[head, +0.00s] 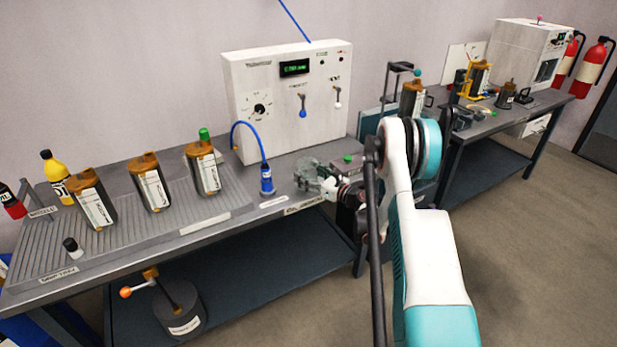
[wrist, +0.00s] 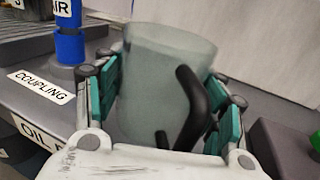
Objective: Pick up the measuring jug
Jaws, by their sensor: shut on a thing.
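The measuring jug (wrist: 160,70) is a translucent grey-green cup with a black handle. In the wrist view it stands between the teal pads of my gripper (wrist: 166,98), which is shut on it. Its handle faces toward my palm, slightly right. In the head view the jug (head: 306,171) is a small grey clear shape near the bench's front edge. My gripper (head: 328,187) reaches it from the right. Whether the jug's base touches the bench cannot be told.
A blue coupling on a hose (head: 266,180) stands left of the jug. A block with a green knob (head: 347,162) is close on the right. The white test panel (head: 290,100) rises behind. Several pump tubes (head: 150,185) stand on the ribbed bench (head: 200,225) at left.

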